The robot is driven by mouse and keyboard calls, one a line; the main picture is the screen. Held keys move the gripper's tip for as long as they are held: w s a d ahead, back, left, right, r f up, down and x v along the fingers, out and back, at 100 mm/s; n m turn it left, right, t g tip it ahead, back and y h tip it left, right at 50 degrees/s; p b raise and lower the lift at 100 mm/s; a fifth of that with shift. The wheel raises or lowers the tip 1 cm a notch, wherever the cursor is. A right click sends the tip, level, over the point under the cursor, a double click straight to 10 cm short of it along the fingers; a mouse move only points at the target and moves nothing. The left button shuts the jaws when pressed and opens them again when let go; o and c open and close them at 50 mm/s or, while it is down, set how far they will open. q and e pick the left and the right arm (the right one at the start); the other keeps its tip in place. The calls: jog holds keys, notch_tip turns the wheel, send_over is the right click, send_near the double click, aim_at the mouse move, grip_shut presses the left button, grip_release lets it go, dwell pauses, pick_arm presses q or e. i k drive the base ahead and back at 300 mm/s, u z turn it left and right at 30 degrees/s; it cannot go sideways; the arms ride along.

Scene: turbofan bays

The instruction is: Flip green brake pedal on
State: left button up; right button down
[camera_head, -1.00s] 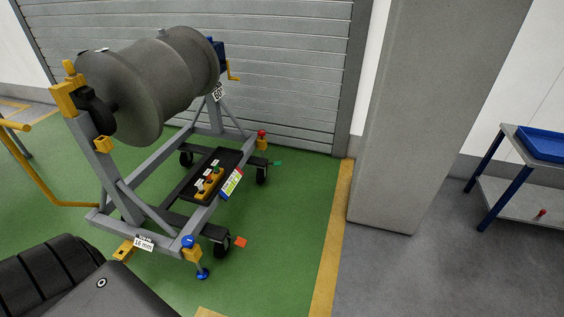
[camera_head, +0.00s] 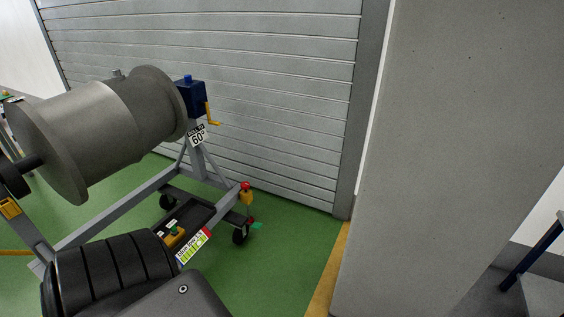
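The green brake pedal (camera_head: 257,226) sticks out at the caster wheel (camera_head: 240,235) on the far right corner of the engine stand. It is small, close to the green floor, just below a yellow block with a red knob (camera_head: 246,188). The grey stand (camera_head: 110,211) carries a large grey cylinder (camera_head: 108,122). A black ribbed arm part of mine covers the near part of the stand. Neither of my grippers shows in the head view.
A blue gearbox with a yellow crank (camera_head: 192,97) sits on the stand's far post, above a "60" label (camera_head: 198,135). A grey shutter (camera_head: 270,80) stands behind. A wide grey pillar (camera_head: 450,150) is on the right. Green floor (camera_head: 285,255) is clear between the pedal and pillar.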

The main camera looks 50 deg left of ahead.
aim_at(256, 226)
jog(key=u, duration=0.35)
jog(key=i, duration=1.35)
jog(key=u, duration=1.7)
jog(key=i, duration=0.9)
jog(key=u, duration=0.9)
